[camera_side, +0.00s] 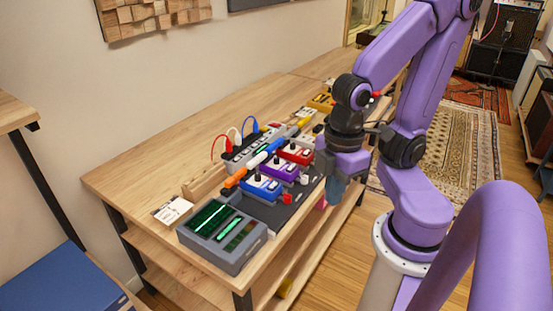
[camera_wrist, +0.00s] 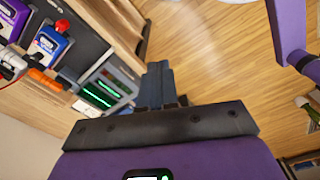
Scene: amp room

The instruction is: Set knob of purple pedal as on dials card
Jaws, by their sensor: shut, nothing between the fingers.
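The purple pedal (camera_side: 279,170) sits on the dark pedalboard, between a blue pedal and a red pedal. It also shows, cut off, at the left edge of the wrist view (camera_wrist: 9,68). Its knob is too small to read. A small white card (camera_side: 173,210) lies on the bench beside the grey screen unit; I cannot make out its markings or confirm that it is the dials card. My gripper (camera_side: 335,192) is shut and empty, at the bench's front edge, to the right of the pedals and apart from them. Its fingers (camera_wrist: 158,72) point over the floor in the wrist view.
The blue pedal (camera_side: 262,187) and red pedal (camera_side: 294,153) flank the purple one closely. A grey unit with green screens (camera_side: 222,234) stands at the near bench end. A power strip (camera_side: 245,150) with plugged cables lies behind the pedals. Open floor (camera_wrist: 215,55) is beyond the bench edge.

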